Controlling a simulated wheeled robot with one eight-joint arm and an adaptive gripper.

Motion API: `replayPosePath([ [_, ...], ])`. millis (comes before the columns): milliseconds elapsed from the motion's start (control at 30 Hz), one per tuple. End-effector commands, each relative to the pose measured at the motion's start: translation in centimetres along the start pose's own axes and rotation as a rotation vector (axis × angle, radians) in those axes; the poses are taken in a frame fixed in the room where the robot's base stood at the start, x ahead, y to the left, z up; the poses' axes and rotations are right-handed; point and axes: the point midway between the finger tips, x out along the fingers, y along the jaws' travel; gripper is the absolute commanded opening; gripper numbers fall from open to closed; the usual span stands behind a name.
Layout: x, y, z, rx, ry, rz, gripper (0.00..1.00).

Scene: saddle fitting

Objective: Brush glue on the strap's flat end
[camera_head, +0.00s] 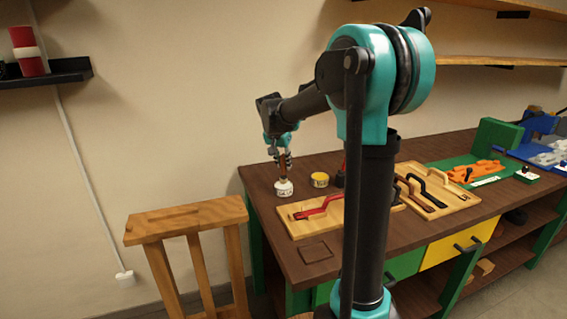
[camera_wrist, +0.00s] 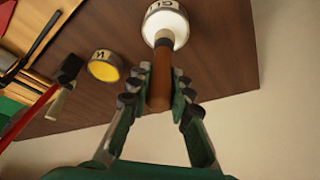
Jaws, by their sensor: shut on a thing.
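My gripper (camera_head: 284,158) is shut on the brown handle of a brush; it also shows in the wrist view (camera_wrist: 160,88). The brush (camera_wrist: 160,75) points into the mouth of a white glue pot (camera_wrist: 166,24), and its bristles are hidden there. The glue pot stands on the bench in the head view (camera_head: 284,188). A red strap (camera_head: 318,208) lies on a light wooden board (camera_head: 303,226) right of the pot. Dark straps (camera_head: 418,195) lie on another board further right. I cannot tell which end of the red strap is flat.
A yellow-topped tin (camera_head: 320,180) stands beside the glue pot. A hammer with a red handle (camera_wrist: 32,116) lies near the tin in the wrist view. A wooden trestle (camera_head: 188,218) stands left of the bench. The bench front left (camera_head: 285,250) is mostly clear.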

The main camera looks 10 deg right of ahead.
Motion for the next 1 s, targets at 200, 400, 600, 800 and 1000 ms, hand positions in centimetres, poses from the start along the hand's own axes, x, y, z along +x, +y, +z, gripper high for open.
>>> replayPosePath([
  [200,0.04,0.0,0.02,0.0,0.0,0.0,0.0],
  [400,0.23,0.0,0.09,0.0,0.0,0.0,0.0],
  [600,0.44,0.0,0.18,0.0,0.0,0.0,0.0],
  [800,0.64,0.0,0.26,0.0,0.0,0.0,0.0],
  [1000,0.83,-0.01,0.33,0.0,0.0,0.0,0.0],
])
